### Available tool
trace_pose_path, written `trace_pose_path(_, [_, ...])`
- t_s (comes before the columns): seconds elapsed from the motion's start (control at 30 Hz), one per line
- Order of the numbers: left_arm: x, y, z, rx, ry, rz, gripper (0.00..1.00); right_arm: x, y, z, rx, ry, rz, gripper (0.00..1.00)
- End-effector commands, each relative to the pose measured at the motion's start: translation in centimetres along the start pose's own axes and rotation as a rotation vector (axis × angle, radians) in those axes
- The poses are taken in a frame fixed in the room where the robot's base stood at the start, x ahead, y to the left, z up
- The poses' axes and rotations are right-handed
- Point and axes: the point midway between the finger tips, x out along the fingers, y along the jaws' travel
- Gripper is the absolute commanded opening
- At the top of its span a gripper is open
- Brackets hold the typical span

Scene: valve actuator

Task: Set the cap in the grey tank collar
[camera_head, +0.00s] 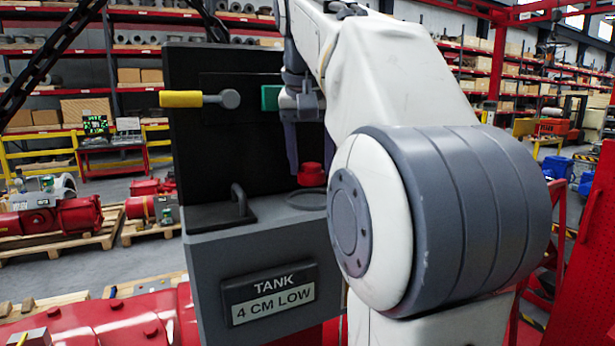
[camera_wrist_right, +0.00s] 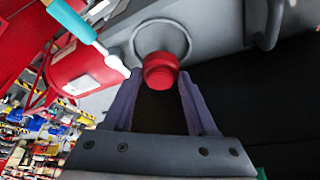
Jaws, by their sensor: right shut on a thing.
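The red cap (camera_head: 311,174) is held at the fingertips of my right gripper (camera_head: 306,165), which points down from above. In the right wrist view, the cap (camera_wrist_right: 160,70) sits between the two fingertips of that gripper (camera_wrist_right: 158,78). The grey tank collar (camera_head: 307,203) is a round ring on the tank's top, just below the cap. In the wrist view, the collar (camera_wrist_right: 138,34) shows behind the cap and partly around it. The cap looks a little above the collar; I cannot tell whether they touch. My left gripper is in neither view.
The grey tank (camera_head: 200,250) carries a "TANK 4 CM LOW" sign (camera_head: 268,297). A dark handle (camera_head: 240,199) stands left of the collar. A black panel (camera_head: 200,140) with a yellow-handled lever (camera_head: 183,99) rises behind. A teal-and-white tool (camera_wrist_right: 75,22) shows in the wrist view.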

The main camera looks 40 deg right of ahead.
Motion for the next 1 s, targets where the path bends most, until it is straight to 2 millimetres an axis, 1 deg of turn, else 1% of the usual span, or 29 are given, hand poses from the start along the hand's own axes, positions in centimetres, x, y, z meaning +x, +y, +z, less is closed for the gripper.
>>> trace_pose_path(0.03, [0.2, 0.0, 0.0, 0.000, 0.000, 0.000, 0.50, 0.7, 0.1, 0.5, 0.000, -0.003, 0.001, 0.00])
trace_pose_path(0.1, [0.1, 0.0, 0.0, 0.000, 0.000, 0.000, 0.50, 1.5, 0.1, 0.8, 0.001, -0.002, 0.001, 0.00])
trace_pose_path(0.23, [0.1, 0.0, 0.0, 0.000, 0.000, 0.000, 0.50, 2.5, 0.1, 1.1, 0.001, -0.001, 0.000, 0.00])
trace_pose_path(0.53, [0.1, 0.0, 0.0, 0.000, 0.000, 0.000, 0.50, 2.7, 0.1, 1.2, 0.001, 0.000, 0.000, 0.00])
trace_pose_path(0.63, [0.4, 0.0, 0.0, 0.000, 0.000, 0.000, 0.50, 3.0, 0.1, 1.3, 0.001, 0.000, 0.000, 0.00])
trace_pose_path(0.67, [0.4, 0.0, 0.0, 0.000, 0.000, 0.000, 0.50, 3.0, 0.1, 1.3, 0.001, 0.000, 0.000, 0.62])
trace_pose_path(0.7, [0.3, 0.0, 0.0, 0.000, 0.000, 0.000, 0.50, 3.0, 0.1, 1.3, 0.000, 0.000, 0.000, 0.77])
trace_pose_path(0.73, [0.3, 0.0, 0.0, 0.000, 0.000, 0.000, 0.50, 2.9, 0.1, 1.3, 0.000, 0.000, 0.000, 0.88])
trace_pose_path(1.0, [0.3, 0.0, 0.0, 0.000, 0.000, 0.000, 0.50, 2.9, 0.1, 1.3, 0.000, 0.000, 0.000, 0.88])
